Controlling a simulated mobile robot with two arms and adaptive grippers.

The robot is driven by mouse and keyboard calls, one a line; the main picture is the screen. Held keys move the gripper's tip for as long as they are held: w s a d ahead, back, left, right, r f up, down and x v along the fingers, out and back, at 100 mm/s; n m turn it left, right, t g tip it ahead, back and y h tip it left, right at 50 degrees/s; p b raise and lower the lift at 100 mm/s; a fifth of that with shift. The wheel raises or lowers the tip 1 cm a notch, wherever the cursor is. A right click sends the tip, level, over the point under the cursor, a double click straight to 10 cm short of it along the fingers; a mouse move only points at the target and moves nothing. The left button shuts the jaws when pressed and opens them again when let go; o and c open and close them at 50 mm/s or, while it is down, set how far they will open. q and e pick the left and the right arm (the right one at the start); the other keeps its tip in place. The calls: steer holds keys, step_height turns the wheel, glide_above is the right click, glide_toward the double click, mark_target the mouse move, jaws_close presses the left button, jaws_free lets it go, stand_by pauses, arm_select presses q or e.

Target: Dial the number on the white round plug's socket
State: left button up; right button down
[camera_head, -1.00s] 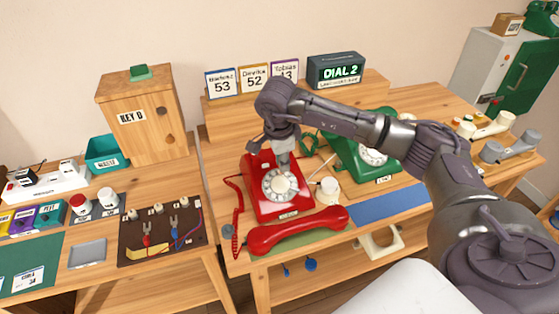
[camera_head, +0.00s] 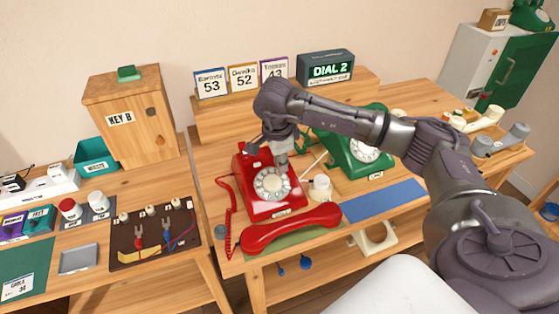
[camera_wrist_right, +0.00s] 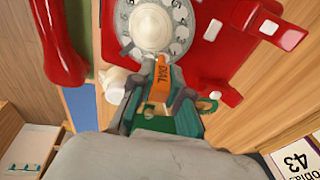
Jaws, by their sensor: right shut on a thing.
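The red phone (camera_head: 262,205) with its round white dial (camera_head: 272,184) stands on the middle desk. Its red handset (camera_head: 290,229) lies off the body, in front of it. My right gripper (camera_head: 282,157) is at the dial's upper right edge. In the right wrist view the gripper (camera_wrist_right: 160,100) is shut on an orange stick (camera_wrist_right: 161,80) marked DIAL, whose tip is at the rim of the dial (camera_wrist_right: 155,27). I cannot tell whether the tip is in a finger hole. A white power strip (camera_head: 40,192) with white and dark plugs is at the far left; its socket numbers are unreadable. My left gripper is not in view.
A green phone (camera_head: 362,152) stands right of the red one, with a small white cup-like object (camera_head: 321,186) between. A screen (camera_head: 326,69) reads DIAL 2. Number cards (camera_head: 242,78) stand behind. A blue mat (camera_head: 383,200) is bare.

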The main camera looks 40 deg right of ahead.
steer(key=shift+s+d+f, duration=0.15)
steer(key=shift+s+f, duration=0.05)
steer(key=shift+s, duration=0.35)
steer(key=shift+s+f, duration=0.1)
steer(key=shift+s+f+b, duration=0.15)
steer(key=shift+s+b, duration=0.25)
steer(key=shift+s, duration=0.1)
steer(key=shift+s+a+f, duration=0.2)
steer(key=shift+s+f, duration=0.1)
steer(key=shift+s, duration=0.15)
steer(key=shift+s+a+r+p, duration=0.1)
steer(key=shift+s+r+p, duration=0.1)
steer(key=shift+r, duration=0.25)
steer(key=shift+s+r+p, duration=0.1)
steer(key=shift+s+r, duration=0.05)
steer(key=shift+r, duration=0.3)
